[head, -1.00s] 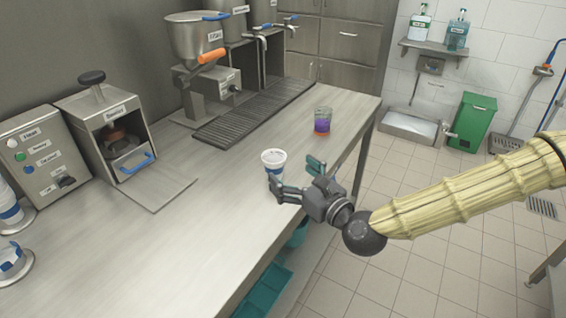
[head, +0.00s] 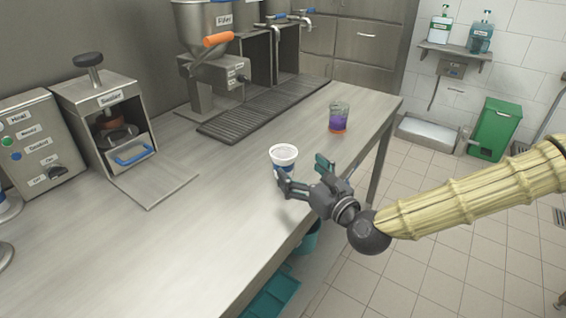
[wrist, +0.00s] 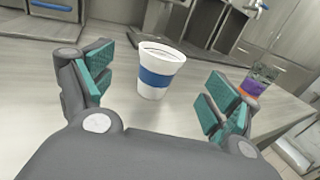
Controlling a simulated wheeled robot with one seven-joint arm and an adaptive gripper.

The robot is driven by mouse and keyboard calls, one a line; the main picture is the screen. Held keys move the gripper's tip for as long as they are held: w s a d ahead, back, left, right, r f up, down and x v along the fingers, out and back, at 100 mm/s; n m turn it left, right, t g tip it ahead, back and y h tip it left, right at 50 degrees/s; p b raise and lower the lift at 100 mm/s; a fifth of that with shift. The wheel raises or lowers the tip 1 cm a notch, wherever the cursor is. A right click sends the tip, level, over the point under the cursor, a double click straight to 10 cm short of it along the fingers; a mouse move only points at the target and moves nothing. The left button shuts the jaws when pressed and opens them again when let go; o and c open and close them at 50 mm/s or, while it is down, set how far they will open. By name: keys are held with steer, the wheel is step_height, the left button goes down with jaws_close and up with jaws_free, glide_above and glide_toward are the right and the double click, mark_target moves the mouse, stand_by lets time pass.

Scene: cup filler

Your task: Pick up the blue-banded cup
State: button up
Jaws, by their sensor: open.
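The blue-banded cup (head: 284,156) is white with a blue band and stands upright on the steel counter (head: 170,245). In the wrist view the cup (wrist: 161,71) stands ahead of my gripper (wrist: 155,92), between the lines of the two teal-padded fingers, with a gap on each side. My gripper (head: 301,176) is open, low over the counter's front edge and just to the right of the cup in the head view. One finger hides part of the cup's lower side there.
A glass with purple and orange contents (head: 339,118) stands on the counter behind and to the right. The sealer (head: 108,118) is at left, the filler (head: 205,50) and a ribbed drip tray (head: 265,108) at the back. The counter left of the cup is clear.

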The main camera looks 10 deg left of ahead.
mark_target(284, 151)
steer(key=shift+p+x, duration=0.35)
steer(key=shift+x, duration=3.9)
steer(key=shift+d, duration=0.1)
steer(key=c, duration=1.1)
